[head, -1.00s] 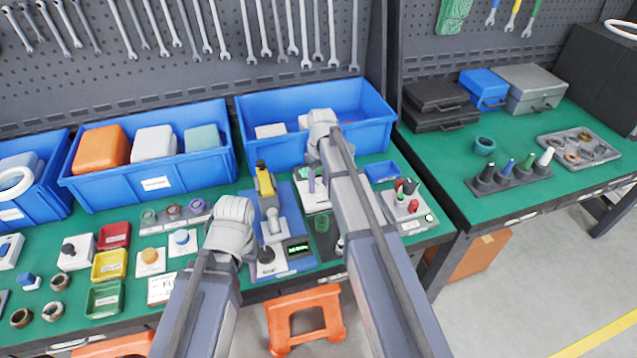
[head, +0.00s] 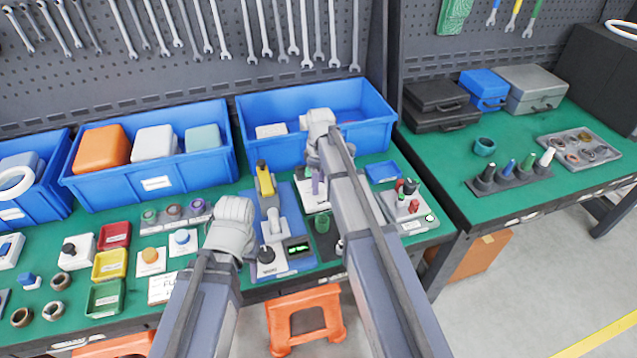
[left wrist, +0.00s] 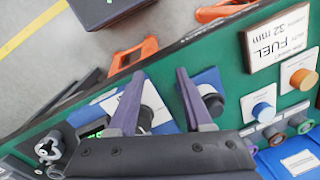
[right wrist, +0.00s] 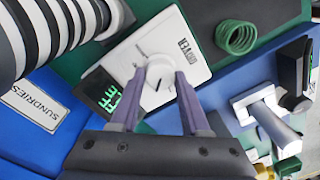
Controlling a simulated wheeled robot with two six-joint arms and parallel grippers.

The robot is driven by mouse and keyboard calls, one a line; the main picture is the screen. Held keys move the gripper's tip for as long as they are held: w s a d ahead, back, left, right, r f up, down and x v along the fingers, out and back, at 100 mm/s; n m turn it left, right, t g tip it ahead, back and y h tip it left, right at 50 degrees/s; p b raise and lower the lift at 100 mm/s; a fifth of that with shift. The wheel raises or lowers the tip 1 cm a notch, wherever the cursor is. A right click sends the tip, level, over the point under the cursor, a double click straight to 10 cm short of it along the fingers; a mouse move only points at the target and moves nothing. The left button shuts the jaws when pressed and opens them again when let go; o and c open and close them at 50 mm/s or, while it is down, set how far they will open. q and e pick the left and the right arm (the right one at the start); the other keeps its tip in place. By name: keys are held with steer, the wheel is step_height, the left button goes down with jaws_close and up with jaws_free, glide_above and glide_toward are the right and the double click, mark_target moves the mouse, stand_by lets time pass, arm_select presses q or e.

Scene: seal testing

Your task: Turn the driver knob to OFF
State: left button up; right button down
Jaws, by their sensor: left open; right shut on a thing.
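In the right wrist view, a round white knob (right wrist: 157,88) with a short dark mark stands on a white plate (right wrist: 190,35) with a small printed label that I cannot read surely. My right gripper (right wrist: 159,73) has its two purple fingers on either side of the knob and is shut on it. In the head view my right arm hides this knob. My left gripper (left wrist: 156,72) is open, its fingers apart above a dark-topped knob (left wrist: 152,103) by a white label plate; I see no contact. The left fingers are hidden in the head view.
A green-digit display (right wrist: 108,97) sits beside the white plate. A green coil (right wrist: 236,37) lies near it. A blue bin marked SUNDRIES (right wrist: 35,104) is close by. The head view shows a yellow-topped press (head: 265,182) between my arms and a red-post unit (head: 408,207) to the right.

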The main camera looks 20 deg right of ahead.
stand_by(0.3)
steer(key=shift+c, duration=1.9)
jaws_free()
arm_select(q)
steer(key=shift+r, duration=0.15)
arm_select(e)
steer(key=shift+r, duration=0.15)
step_height(320, 180, up, 8)
steer(key=p, duration=0.8)
steer(key=shift+w+d+f, duration=0.1)
steer(key=shift+w+f, duration=0.05)
steer(key=shift+f, duration=0.05)
arm_select(q)
step_height(320, 180, up, 8)
steer(key=shift+f, duration=0.25)
